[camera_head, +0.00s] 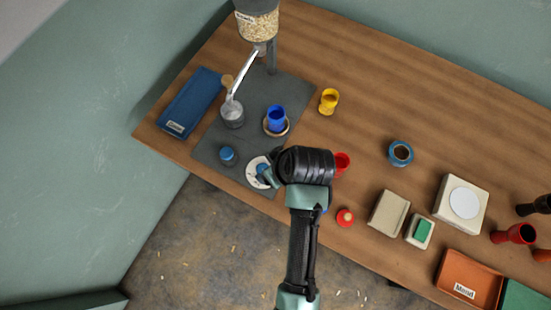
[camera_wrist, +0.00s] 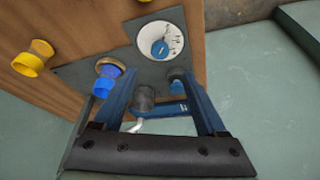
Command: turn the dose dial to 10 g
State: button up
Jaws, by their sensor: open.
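The dose dial is a white round face (camera_head: 254,175) with a blue knob at its centre, near the front edge of the dark mat. The dial face (camera_wrist: 148,36) and its blue knob (camera_wrist: 160,48) show clearly in the wrist view. Small dark marks run along the right side of the face, too small to read. A pale line on the knob seems to point up and right. My gripper (camera_wrist: 158,75) is open and empty, its blue fingers spread. The knob appears just beyond the fingertips, apart from them. In the head view, my wrist hides part of the dial.
A blue button-like knob (camera_head: 227,154) sits left of the dial. A blue cup (camera_head: 276,118), a grey metal cup (camera_head: 232,115) and a grain hopper (camera_head: 257,24) are behind. A red cup (camera_head: 342,162) stands close right of my wrist. A blue tray (camera_head: 190,101) lies left.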

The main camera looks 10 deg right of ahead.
jog(key=shift+v, duration=1.2)
